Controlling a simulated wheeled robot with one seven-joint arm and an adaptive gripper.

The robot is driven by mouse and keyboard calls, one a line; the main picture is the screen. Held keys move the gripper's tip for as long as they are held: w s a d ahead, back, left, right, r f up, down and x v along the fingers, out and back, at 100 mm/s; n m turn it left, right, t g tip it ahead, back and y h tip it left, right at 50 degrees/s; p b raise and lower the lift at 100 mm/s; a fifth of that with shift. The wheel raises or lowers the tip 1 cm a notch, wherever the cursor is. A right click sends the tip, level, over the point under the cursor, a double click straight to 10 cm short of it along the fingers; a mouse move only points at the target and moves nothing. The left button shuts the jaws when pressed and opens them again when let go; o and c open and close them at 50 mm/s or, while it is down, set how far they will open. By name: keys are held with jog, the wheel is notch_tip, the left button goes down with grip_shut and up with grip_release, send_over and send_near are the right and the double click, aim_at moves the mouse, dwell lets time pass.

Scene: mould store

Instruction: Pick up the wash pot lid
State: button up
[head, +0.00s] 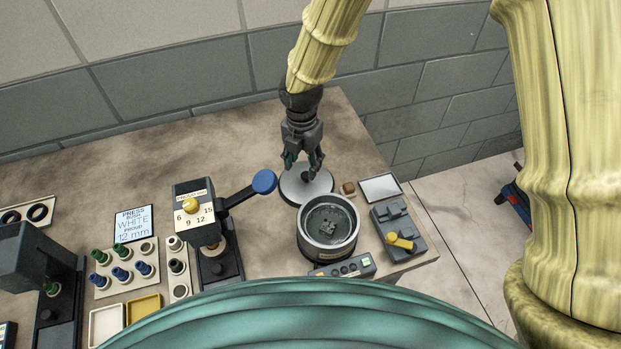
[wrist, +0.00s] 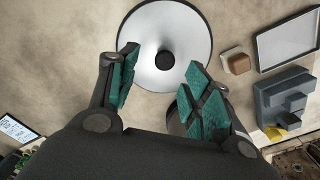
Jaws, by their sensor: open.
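The wash pot lid (head: 297,190) is a round pale metal disc with a dark knob, lying flat on the bench behind the wash pot. It also shows in the wrist view (wrist: 180,30), with its dark knob (wrist: 166,59) near the centre. My gripper (head: 303,163) is above the lid, pointing down; its green-padded fingers (wrist: 160,82) are spread apart on either side below the knob in the wrist view. Nothing is between the fingers. The open wash pot (head: 341,243) is a metal cylinder with a dark part inside; in the wrist view it is mostly hidden behind my gripper.
A press with a blue-knobbed lever (head: 264,182) stands left of the lid. A small brown block (head: 348,188), a framed panel (head: 381,187) and a grey device with a yellow handle (head: 400,241) are to the right. A control box (head: 343,268) sits before the pot.

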aim_at(306, 174)
jog(key=shift+w+d+f+p, duration=0.1)
jog(key=shift+d+f+p, duration=0.1)
jog(key=shift+f+p, duration=0.6)
jog(key=shift+w+d+f+p, duration=0.15)
jog(key=shift+f+p, duration=0.15)
jog(key=shift+f, duration=1.65)
jog(key=shift+c, duration=0.2)
grip_shut()
